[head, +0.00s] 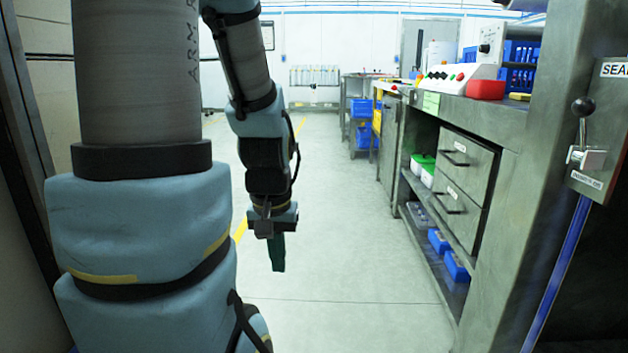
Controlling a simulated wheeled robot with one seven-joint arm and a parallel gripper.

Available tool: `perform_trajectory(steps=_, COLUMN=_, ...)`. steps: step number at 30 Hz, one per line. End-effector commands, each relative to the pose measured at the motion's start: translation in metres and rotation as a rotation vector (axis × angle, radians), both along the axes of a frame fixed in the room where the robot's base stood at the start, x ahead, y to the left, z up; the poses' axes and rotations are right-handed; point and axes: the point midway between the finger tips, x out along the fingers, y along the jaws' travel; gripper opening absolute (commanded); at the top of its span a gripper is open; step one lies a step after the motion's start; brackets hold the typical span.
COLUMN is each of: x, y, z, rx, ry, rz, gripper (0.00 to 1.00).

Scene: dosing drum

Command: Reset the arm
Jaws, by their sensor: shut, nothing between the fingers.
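My gripper (277,252) hangs at the end of my blue and grey arm, left of the picture's middle. It points down over the open floor, with its dark green fingers together and nothing held. It touches nothing that I can see. The large near part of my arm fills the left side and hides what lies behind it.
A metal workbench (480,118) with drawers (462,165) and shelves holding blue bins (455,266) runs along the right. A lever (582,108) on a panel stands at the near right. The grey floor (345,250) in the middle is clear.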

Motion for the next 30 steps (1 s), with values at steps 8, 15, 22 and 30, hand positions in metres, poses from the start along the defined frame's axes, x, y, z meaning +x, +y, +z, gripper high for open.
perform_trajectory(steps=8, x=0.001, y=0.0, z=0.084, rx=-0.001, ry=-0.001, rz=-0.001, gripper=0.0)
perform_trajectory(steps=15, x=0.001, y=0.0, z=0.159, rx=-0.001, ry=-0.001, rz=-0.001, gripper=0.0)
perform_trajectory(steps=22, x=0.001, y=-0.001, z=0.229, rx=-0.001, ry=-0.001, rz=-0.001, gripper=0.0)
perform_trajectory(steps=30, x=0.001, y=-0.001, z=0.308, rx=-0.001, ry=-0.001, rz=-0.001, gripper=0.0)
